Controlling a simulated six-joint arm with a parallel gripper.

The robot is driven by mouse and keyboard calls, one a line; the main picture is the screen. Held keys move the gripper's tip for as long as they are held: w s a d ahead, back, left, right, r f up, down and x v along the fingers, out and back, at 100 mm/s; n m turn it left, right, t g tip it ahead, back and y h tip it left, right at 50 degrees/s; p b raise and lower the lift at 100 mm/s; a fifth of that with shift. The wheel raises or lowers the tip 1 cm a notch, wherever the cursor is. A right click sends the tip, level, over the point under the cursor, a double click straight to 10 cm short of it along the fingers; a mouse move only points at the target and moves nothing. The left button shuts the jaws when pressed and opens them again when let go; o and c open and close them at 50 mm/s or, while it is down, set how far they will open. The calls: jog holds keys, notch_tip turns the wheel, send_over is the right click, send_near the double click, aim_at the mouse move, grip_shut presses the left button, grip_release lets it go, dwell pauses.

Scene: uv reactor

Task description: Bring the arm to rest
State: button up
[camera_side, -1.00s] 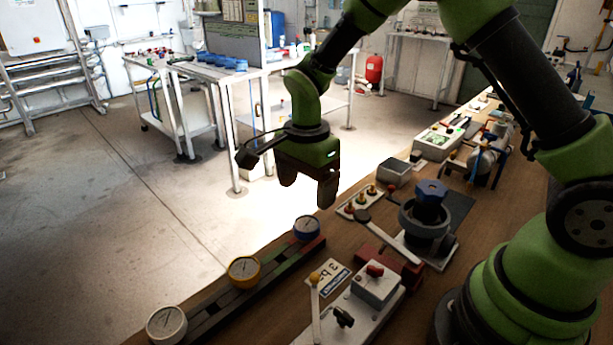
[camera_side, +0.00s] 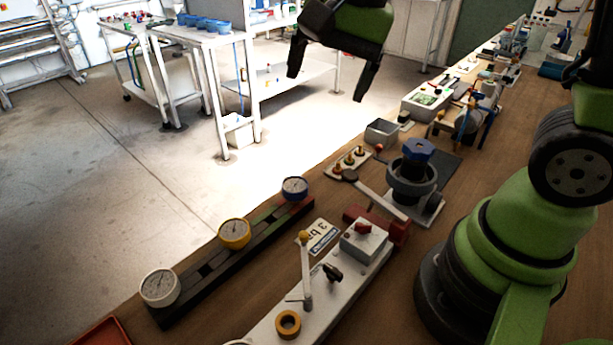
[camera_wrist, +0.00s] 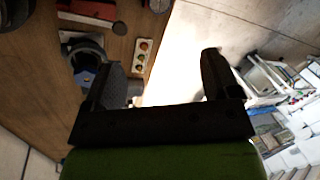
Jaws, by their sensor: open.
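My gripper (camera_side: 328,78) is at the top of the side view, above the bench's far edge and well clear of the things on it. Its two dark fingers point down and stand wide apart, with nothing between them. In the wrist view my gripper (camera_wrist: 165,80) also shows empty, with bright floor between the fingers. My upper arm is cut off by the top of the side view.
The wooden bench (camera_side: 400,285) holds a dial rail with white (camera_side: 159,287), yellow (camera_side: 234,233) and blue (camera_side: 295,188) dials. A lever panel (camera_side: 270,325), a blue-capped reactor (camera_side: 417,152) and a grey box (camera_side: 381,131) stand nearby. Air above the bench is free.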

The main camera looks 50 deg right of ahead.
jog(key=s+r+n+t+y, duration=0.1)
jog(key=s+r+n+t, duration=0.3)
jog(key=s+n, duration=0.4)
jog(key=shift+s+r, duration=0.5)
jog(key=shift+s, duration=1.95)
